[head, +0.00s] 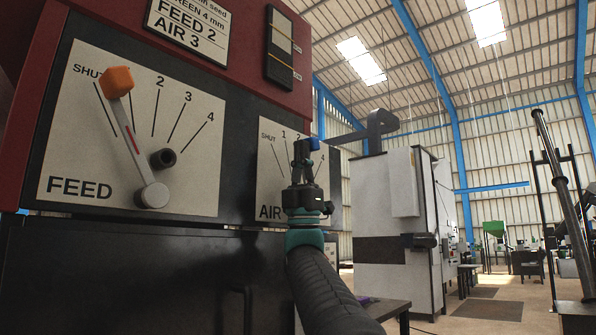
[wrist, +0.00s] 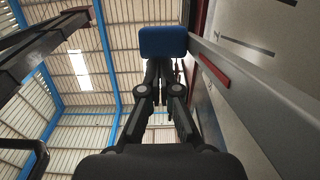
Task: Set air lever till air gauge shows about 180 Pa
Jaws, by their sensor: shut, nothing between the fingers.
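The AIR plate (head: 268,180) is a pale scale with marks numbered from SHUT to 4, partly hidden by my gripper. The blue knob (head: 314,144) of the air lever shows just behind my gripper (head: 303,152). In the wrist view the blue knob (wrist: 163,42) is right beyond my shut fingertips (wrist: 160,68); I cannot tell if they touch it. A grey bar with a red mark (wrist: 213,68), likely the lever, runs along the right there. The lever's exact setting is hidden. A black-framed upright gauge (head: 283,46) is above on the red panel; its reading is too small to tell.
A card (head: 187,27) above reads FEED 2, AIR 3. A white cabinet (head: 385,210) stands beyond on the right. Open floor lies further right.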

